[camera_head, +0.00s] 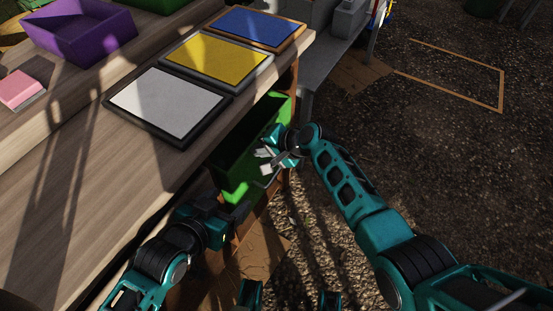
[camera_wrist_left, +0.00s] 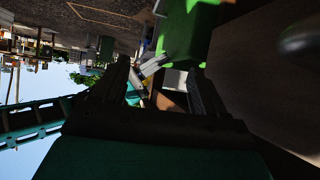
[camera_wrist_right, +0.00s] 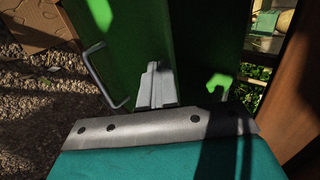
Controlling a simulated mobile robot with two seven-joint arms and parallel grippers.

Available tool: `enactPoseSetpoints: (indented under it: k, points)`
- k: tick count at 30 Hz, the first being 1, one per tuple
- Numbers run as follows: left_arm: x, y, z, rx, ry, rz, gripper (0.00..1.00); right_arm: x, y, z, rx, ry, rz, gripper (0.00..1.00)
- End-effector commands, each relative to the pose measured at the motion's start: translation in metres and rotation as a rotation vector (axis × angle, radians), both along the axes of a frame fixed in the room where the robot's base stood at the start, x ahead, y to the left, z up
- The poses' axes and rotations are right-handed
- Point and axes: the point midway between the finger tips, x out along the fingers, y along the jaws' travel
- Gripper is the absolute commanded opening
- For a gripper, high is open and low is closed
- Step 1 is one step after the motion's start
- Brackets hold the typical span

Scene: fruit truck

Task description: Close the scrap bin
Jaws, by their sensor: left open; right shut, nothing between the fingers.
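The green scrap bin (camera_head: 232,184) sits below the counter's right edge, sticking out from under it with its dark inside partly visible from above. It also shows in the left wrist view (camera_wrist_left: 185,38). My right gripper (camera_head: 266,160) is shut and empty at the bin's outer side. In the right wrist view its closed fingers (camera_wrist_right: 155,80) point at the green face (camera_wrist_right: 195,35), beside a thin metal handle (camera_wrist_right: 100,78); whether they touch is unclear. My left gripper (camera_head: 240,212) is open and empty near the bin's near end, below the counter edge.
The wooden counter (camera_head: 50,205) above carries white (camera_head: 170,100), yellow (camera_head: 217,60) and blue (camera_head: 257,27) panels, a purple crate (camera_head: 85,40) and a pink block (camera_head: 20,90). Open gravel ground (camera_head: 430,170) lies to the right. A brown post (camera_wrist_right: 295,85) stands right of the bin.

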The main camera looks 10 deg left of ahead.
Motion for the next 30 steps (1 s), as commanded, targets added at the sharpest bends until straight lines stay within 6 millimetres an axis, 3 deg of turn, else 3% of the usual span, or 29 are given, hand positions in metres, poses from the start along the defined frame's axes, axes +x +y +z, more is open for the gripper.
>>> enactPoseSetpoints:
  k: [6,21,30]
  points:
    - [-0.001,0.001,-0.01,0.001,0.005,0.001,0.72,0.006,0.013,-0.001,0.0,0.0,0.0,0.0]
    - [-0.005,0.001,-0.013,0.001,0.013,0.001,0.72,0.007,0.019,0.003,0.007,-0.005,-0.001,0.0]
    - [-0.005,0.001,0.005,0.001,0.014,0.001,0.72,0.006,0.017,0.02,0.008,-0.005,-0.002,0.0]
